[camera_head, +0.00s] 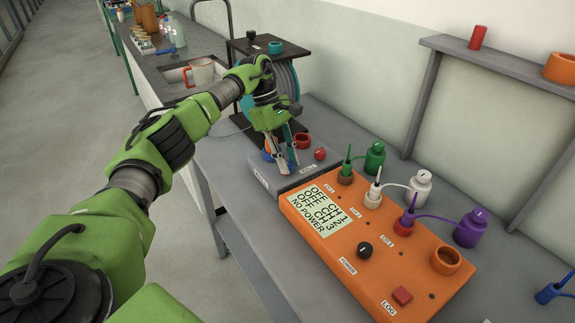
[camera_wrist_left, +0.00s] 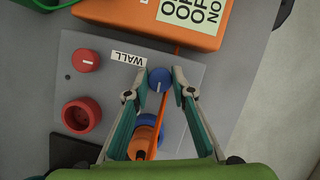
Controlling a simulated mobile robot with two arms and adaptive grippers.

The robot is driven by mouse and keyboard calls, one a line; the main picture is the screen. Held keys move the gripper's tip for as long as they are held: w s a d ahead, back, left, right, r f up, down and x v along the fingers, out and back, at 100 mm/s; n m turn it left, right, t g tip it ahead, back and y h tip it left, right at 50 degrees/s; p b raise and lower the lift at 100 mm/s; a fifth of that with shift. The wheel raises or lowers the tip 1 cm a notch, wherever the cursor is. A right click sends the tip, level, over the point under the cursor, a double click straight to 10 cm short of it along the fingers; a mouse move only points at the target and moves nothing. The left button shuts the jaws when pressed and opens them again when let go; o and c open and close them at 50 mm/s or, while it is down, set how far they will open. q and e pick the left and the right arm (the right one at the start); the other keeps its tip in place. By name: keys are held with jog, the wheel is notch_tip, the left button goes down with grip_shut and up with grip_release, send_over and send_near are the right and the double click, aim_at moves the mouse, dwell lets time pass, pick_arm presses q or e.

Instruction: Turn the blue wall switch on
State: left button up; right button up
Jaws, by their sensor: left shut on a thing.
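The blue wall switch (camera_wrist_left: 160,79) is a small round knob with a white pointer mark. It is on the grey wall panel (camera_wrist_left: 205,78), beside the WALL label, and shows between the fingertips in the left wrist view. My left gripper (camera_wrist_left: 161,84) is shut on it from above. In the head view my left gripper (camera_head: 283,172) reaches down onto the grey panel (camera_head: 262,172) and hides the blue knob. Behind the knob, between the fingers, an orange plug (camera_wrist_left: 145,135) sits at a blue socket (camera_wrist_left: 153,120). My right gripper is not in view.
A red knob (camera_head: 320,154) and an empty red socket (camera_head: 302,140) share the panel. An orange power box (camera_head: 375,250) stands close by; its display reads NO POWER and the channels OFF. A cable reel (camera_head: 285,80) stands behind.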

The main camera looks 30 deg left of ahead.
pick_arm(q)
jog(key=shift+m, duration=0.4)
jog(key=o, duration=1.1)
jog(key=v, duration=0.7)
jog(key=shift+r, duration=0.25)
jog(key=shift+w, duration=0.15)
